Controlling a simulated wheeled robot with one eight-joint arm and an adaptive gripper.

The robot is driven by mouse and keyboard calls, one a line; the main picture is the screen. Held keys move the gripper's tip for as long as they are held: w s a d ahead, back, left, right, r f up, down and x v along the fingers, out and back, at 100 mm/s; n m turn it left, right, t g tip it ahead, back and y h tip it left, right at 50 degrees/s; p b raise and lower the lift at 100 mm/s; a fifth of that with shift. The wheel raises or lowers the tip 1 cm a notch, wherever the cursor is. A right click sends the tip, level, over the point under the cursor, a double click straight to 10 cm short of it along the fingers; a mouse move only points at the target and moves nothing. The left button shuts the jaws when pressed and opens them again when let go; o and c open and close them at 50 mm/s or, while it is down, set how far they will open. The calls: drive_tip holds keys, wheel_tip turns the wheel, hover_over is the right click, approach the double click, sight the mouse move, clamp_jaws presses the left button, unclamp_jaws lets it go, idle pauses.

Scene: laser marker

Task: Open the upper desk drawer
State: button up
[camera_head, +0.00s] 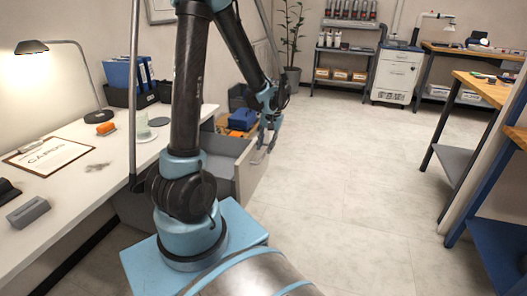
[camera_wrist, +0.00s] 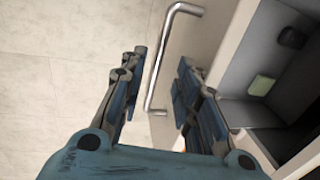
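The desk drawer (camera_head: 248,172) stands pulled out from under the white desk, with its inside visible from above. In the wrist view its grey inside (camera_wrist: 270,70) shows at the right, behind the pale front panel (camera_wrist: 218,45). The metal bar handle (camera_wrist: 168,50) runs along the outside of that front. My gripper (camera_head: 268,138) is at the drawer front in the head view. In the wrist view my gripper (camera_wrist: 163,62) is open, its two fingers apart on either side of the handle. Whether a finger touches the handle cannot be told.
The desk top (camera_head: 75,185) holds a clipboard (camera_head: 48,156), a lamp (camera_head: 85,75) and blue binders (camera_head: 120,74). A blue object (camera_head: 242,119) shows at the drawer. A workbench (camera_head: 485,88) stands at the right. The floor (camera_head: 340,180) between is clear.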

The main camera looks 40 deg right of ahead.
wheel_tip(320, 180, up, 8)
drive_tip(key=s, duration=0.1)
drive_tip(key=shift+d, duration=0.4)
drive_tip(key=shift+s, duration=0.1)
drive_tip(key=w+a+r+n, duration=0.2)
drive_tip(key=w+a, duration=0.1)
drive_tip(key=a, duration=0.5)
drive_tip(key=w+a+r+n, duration=0.1)
drive_tip(key=w+a, duration=0.1)
drive_tip(key=a, duration=0.7)
drive_tip(key=w+a+r+n, duration=0.2)
drive_tip(key=w+a, duration=0.1)
drive_tip(key=a, duration=0.5)
drive_tip(key=s+a+f+n, duration=0.2)
drive_tip(key=s+a, duration=0.1)
drive_tip(key=a, duration=0.3)
drive_tip(key=s+a+f+n, duration=0.2)
drive_tip(key=s+a, duration=0.1)
drive_tip(key=a, duration=0.4)
drive_tip(key=s+a+f+n+h, duration=0.1)
drive_tip(key=s+a+n, duration=0.1)
drive_tip(key=a, duration=0.5)
drive_tip(key=shift+s+a+f+n, duration=0.15)
drive_tip(key=shift+s+f+n, duration=0.25)
drive_tip(key=shift+s, duration=0.25)
